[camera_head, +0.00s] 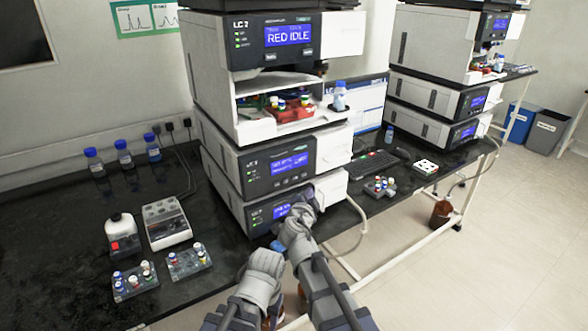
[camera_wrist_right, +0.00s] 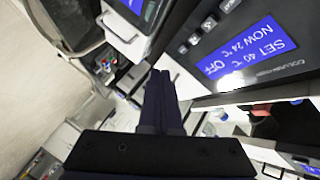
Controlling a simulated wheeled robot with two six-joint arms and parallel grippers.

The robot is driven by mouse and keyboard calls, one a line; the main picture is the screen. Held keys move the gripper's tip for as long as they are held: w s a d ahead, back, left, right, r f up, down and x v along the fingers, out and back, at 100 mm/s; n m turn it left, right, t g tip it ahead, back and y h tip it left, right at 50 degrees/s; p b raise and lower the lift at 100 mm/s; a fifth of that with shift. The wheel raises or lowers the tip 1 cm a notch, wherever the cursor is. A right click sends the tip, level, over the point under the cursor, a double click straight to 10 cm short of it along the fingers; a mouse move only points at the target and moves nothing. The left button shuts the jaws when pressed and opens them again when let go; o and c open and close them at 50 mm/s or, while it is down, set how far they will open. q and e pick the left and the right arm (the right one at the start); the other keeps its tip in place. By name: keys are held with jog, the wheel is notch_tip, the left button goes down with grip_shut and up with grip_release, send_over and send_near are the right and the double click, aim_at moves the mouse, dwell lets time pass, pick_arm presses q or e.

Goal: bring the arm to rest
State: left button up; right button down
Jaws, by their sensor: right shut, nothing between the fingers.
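My right gripper (camera_head: 307,196) is in front of the lowest unit of the near LC 2 stack (camera_head: 275,160). In the right wrist view its two dark fingers (camera_wrist_right: 160,88) are together with nothing between them. A panel with a blue screen (camera_wrist_right: 246,55) reading SET 40 °C, NOW 24 °C, OFF is close beyond the fingers at the upper right; I see no clear contact. My left gripper (camera_head: 276,246) is low in the middle of the head view, beside the right forearm. Its fingers are too small and covered to judge.
The black bench (camera_head: 205,290) holds vial racks (camera_head: 135,280), a white device (camera_head: 166,222) and blue-capped bottles (camera_head: 124,153) on the left. A keyboard (camera_head: 370,163) and another vial rack (camera_head: 380,187) lie right of the stack. Open floor (camera_head: 500,250) is at the right.

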jog(key=s+d+f+n+g, duration=0.8)
jog(key=s+d+f+g, duration=0.3)
jog(key=s+f, duration=0.4)
jog(key=s+a+f+n+g+y, duration=0.2)
jog(key=s+n+g+y, duration=0.15)
jog(key=s+n, duration=0.4)
jog(key=s+a+r+n+p, duration=0.2)
jog(key=s+a+r+p, duration=0.3)
jog(key=a, duration=0.5)
jog(key=s, duration=0.2)
jog(key=shift+s+a+r+n+h, duration=0.25)
jog(key=shift+s+a+n+h, duration=0.1)
jog(key=shift+g, duration=0.25)
